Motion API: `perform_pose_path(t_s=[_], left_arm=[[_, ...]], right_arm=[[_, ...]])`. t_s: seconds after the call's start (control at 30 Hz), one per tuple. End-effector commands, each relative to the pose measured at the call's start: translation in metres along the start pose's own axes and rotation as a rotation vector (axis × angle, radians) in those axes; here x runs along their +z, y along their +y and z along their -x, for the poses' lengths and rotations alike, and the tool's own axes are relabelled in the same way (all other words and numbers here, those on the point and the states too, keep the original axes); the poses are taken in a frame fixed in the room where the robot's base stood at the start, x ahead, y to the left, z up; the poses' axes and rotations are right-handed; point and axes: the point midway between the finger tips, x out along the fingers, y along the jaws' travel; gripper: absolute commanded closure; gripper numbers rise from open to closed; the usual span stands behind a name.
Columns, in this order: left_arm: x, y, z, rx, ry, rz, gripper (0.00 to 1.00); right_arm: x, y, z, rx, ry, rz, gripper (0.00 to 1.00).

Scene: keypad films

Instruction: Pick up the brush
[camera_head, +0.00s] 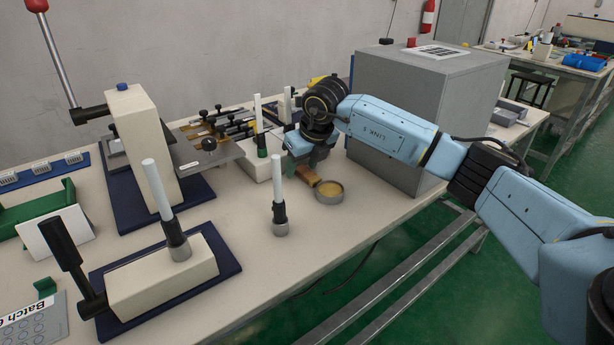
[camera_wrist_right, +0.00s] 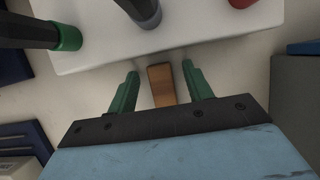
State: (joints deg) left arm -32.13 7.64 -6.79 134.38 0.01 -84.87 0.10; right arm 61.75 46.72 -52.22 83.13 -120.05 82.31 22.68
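The brush appears to be the small brown wooden piece (camera_head: 309,177) on the table, beside a round tin; its bristles cannot be made out. In the right wrist view the wooden piece (camera_wrist_right: 161,86) lies between my fingers, with gaps on both sides. My right gripper (camera_wrist_right: 160,84) is open, its two green fingers spread around the piece without visibly touching it. In the head view the right gripper (camera_head: 305,158) is just above and behind the wooden piece, partly hidden by my wrist. My left gripper is not in view.
The round tin (camera_head: 329,192) with yellowish contents stands right of the wooden piece. A white-topped tool (camera_head: 278,190) stands upright at the front left. A large grey box (camera_head: 415,110) is close on the right. A white block (camera_head: 258,162) with upright tools is behind. The table's front edge is near.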

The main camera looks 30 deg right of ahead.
Motion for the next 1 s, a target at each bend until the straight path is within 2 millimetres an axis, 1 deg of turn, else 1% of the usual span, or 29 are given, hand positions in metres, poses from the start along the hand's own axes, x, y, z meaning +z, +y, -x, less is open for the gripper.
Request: perform_pose_path(t_s=[0.03,0.3,0.33,0.57,0.73,0.77,0.8,0.87,1.0], left_arm=[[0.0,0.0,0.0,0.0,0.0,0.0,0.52],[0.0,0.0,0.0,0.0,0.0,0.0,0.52],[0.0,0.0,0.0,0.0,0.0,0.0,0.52],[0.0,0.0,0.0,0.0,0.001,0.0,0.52],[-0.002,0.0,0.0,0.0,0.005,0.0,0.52],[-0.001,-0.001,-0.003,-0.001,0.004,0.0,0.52],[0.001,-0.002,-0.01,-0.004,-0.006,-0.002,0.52],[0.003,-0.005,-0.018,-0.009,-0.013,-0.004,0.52],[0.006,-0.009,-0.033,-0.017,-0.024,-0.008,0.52]], right_arm=[[0.0,0.0,0.0,0.0,0.0,0.0,0.56],[0.0,0.0,0.0,0.0,0.0,0.0,0.92],[0.0,0.0,0.0,0.0,0.0,0.0,0.95],[0.0,0.0,0.001,0.0,0.0,0.0,0.95],[0.004,0.0,0.008,0.0,-0.001,0.0,0.95],[0.004,0.0,0.011,0.0,-0.001,0.0,0.95],[0.006,0.0,0.015,0.0,-0.001,0.0,0.95],[0.01,0.0,0.022,0.0,-0.002,0.0,0.95],[0.018,0.0,0.042,-0.001,-0.002,0.0,0.95]])
